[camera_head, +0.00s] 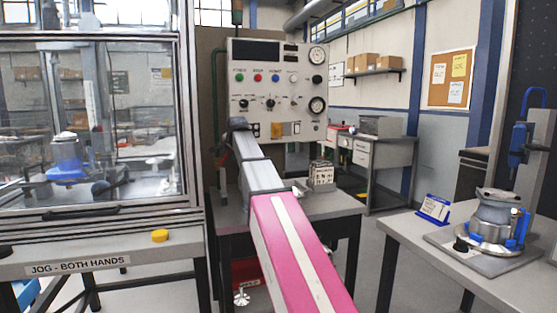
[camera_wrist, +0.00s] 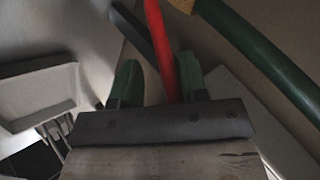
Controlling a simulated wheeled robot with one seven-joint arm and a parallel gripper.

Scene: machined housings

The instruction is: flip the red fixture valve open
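The red valve lever (camera_wrist: 161,42) shows in the wrist view as a narrow red bar running from the top edge down between my fingers. My gripper (camera_wrist: 159,66) has a green-tipped finger on each side of the lever. A gap shows between the left finger and the lever; the right finger is close beside it, and I cannot tell whether they touch. The lower end of the lever is hidden behind my gripper body. In the head view my arm reaches to the left side of the control panel (camera_head: 278,88); the lever and fingertips cannot be made out there.
A green hose (camera_wrist: 265,50) and a dark bar (camera_wrist: 135,30) lie close around my gripper. A glazed press cell (camera_head: 105,115) stands at left with a yellow button (camera_head: 159,236). A bench with a machined housing (camera_head: 495,222) is at right.

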